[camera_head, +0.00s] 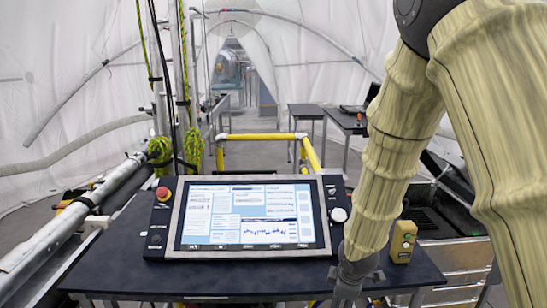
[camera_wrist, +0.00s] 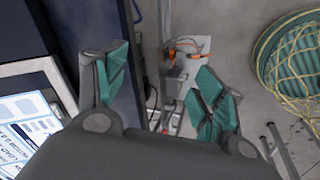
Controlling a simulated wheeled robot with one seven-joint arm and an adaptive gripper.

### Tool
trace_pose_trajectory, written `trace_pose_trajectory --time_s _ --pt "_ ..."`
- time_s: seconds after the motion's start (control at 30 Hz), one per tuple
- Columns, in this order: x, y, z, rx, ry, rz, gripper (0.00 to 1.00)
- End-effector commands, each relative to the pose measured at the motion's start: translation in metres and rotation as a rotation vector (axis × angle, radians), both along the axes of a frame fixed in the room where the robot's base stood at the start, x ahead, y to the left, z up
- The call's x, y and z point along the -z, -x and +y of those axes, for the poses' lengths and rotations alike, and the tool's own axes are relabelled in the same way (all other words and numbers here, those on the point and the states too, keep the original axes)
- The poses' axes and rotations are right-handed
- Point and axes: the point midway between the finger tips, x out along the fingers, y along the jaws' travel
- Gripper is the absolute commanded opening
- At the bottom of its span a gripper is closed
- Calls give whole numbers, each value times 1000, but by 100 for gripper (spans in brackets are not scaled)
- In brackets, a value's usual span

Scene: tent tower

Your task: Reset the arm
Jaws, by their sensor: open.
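My arm, in a ribbed cream cover, comes down from the top right in the head view. My gripper (camera_head: 349,288) is at the front edge of the dark table (camera_head: 110,250), right of the control screen, and partly cut off by the bottom of the picture. In the wrist view my gripper (camera_wrist: 163,78) is open, with two teal-padded fingers spread apart and nothing between them. The control screen (camera_head: 250,215) stands on the table, and its corner shows at the left in the wrist view (camera_wrist: 25,130).
A red button (camera_head: 163,193) is left of the screen, and a tan control box (camera_head: 403,241) stands right of my arm. Yellow rails (camera_head: 262,137) are behind the table. The wrist view shows grey floor, a post base with orange clamps (camera_wrist: 185,48), and a green round object under netting (camera_wrist: 295,55).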

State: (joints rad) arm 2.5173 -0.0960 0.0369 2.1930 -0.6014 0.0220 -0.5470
Motion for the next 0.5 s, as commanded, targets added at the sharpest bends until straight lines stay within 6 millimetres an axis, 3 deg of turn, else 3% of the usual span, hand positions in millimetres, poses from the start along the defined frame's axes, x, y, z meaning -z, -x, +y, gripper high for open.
trace_pose_trajectory --time_s 0.03,0.1,0.5 --pt "24 13 1 43 -33 28 69" --pt "50 28 2 108 -78 54 69" --pt "177 132 1 516 -253 194 69"
